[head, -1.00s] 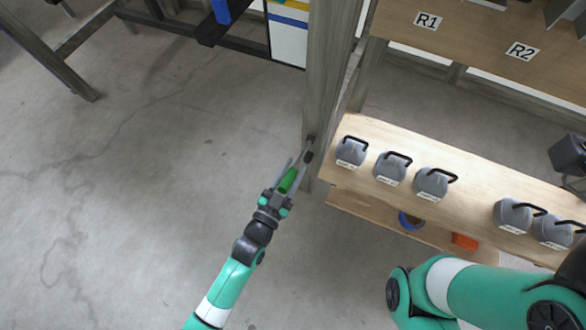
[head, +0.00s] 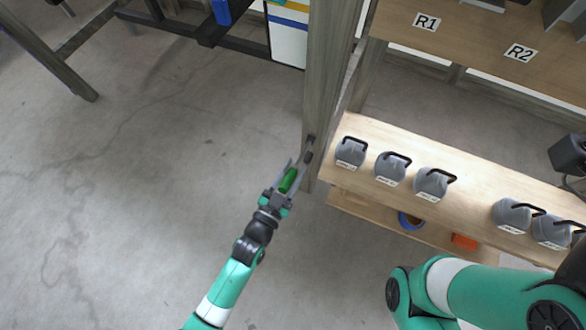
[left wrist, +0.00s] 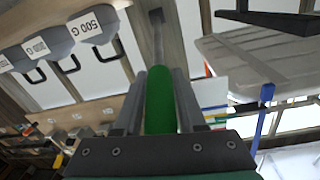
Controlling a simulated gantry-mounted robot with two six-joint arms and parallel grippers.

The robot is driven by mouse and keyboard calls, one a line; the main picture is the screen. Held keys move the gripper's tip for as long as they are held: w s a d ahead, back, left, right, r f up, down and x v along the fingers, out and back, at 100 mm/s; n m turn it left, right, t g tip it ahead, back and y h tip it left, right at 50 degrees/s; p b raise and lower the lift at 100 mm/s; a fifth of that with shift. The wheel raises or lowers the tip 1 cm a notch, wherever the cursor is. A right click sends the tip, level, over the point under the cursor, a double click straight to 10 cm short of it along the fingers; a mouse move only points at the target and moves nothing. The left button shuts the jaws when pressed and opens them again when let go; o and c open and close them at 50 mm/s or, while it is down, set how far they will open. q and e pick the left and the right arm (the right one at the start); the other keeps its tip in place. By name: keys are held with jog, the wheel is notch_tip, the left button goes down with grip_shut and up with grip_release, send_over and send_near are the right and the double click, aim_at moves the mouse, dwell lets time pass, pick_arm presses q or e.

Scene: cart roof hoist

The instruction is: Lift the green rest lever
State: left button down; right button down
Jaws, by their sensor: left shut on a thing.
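The green rest lever (head: 288,181) sits at the lower front of the grey wooden post, and its metal bar runs up to a dark bracket (head: 310,140) on the post. My left gripper (head: 287,178) is shut on the green handle, with a finger on each side. In the left wrist view the green lever (left wrist: 161,100) stands between the two grey fingers, and its bar leads to the post beyond. My right arm (head: 470,285) enters at the lower right; its gripper is out of the picture.
Several grey weights with black handles (head: 432,183) stand on a wooden shelf (head: 455,165) right of the post (head: 332,70). A lower shelf holds a blue ring-shaped item (head: 410,221) and an orange block (head: 464,241).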

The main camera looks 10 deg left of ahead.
aim_at(299, 162)
pick_arm(q)
jog(key=w+r+g+p, duration=0.1)
jog(key=r+p, duration=0.1)
jog(key=p, duration=0.3)
jog(key=w+r+g+y+p, duration=0.1)
jog(key=r+g+p, duration=0.1)
jog(key=p, duration=0.4)
jog(key=w+r+g+p, duration=0.1)
jog(key=r+p, duration=0.1)
jog(key=p, duration=0.3)
jog(key=shift+w+d+r+g, duration=0.15)
jog(key=shift+w+d+g, duration=0.15)
jog(key=shift+w+d, duration=0.1)
jog(key=shift+w+d+r+g+p, duration=0.15)
jog(key=shift+w+r+g+p, duration=0.1)
jog(key=shift+w+g+p, duration=0.4)
jog(key=shift+w+d+r+g+y+p, duration=0.1)
jog(key=shift+w+r+g+y+p, duration=0.05)
jog(key=shift+w+g+y+p, duration=0.3)
jog(key=c, duration=0.5)
grip_release()
